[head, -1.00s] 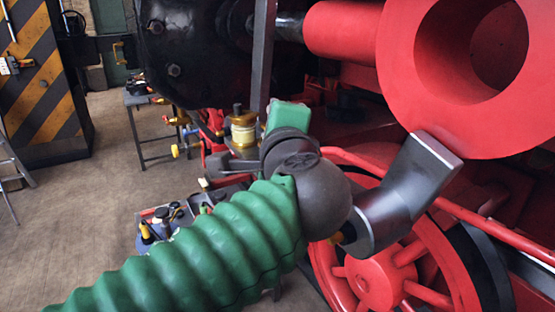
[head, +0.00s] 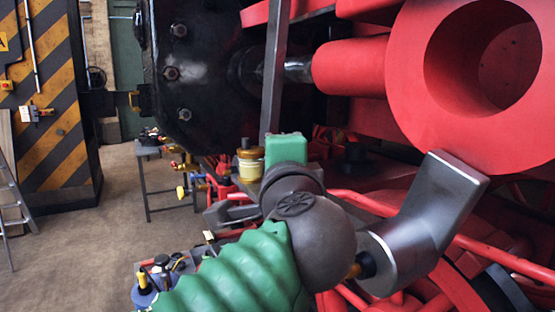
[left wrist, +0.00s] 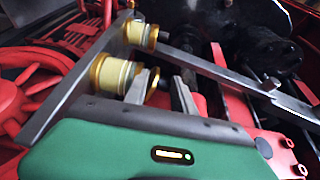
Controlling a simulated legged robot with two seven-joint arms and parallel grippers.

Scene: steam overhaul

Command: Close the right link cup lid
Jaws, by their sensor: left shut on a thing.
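A cream and brass cup (head: 250,160) stands upright in the head view, left of my green left gripper body. The left wrist view shows two such cups, a nearer one (left wrist: 116,76) and a farther one (left wrist: 144,36), both beside a long grey bar. The grey fingers of my left gripper (left wrist: 166,92) reach up beside the nearer cup. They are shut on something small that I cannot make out. I cannot tell which cup is the right link cup or how its lid stands. My right gripper is in neither view.
A big red ring (head: 415,75) and a grey metal block (head: 435,215) stand close right of my left arm. A grey upright bar (head: 273,65) rises behind the cup. Open floor (head: 110,240) lies at the left, with a small table (head: 150,150) and a ladder (head: 10,205).

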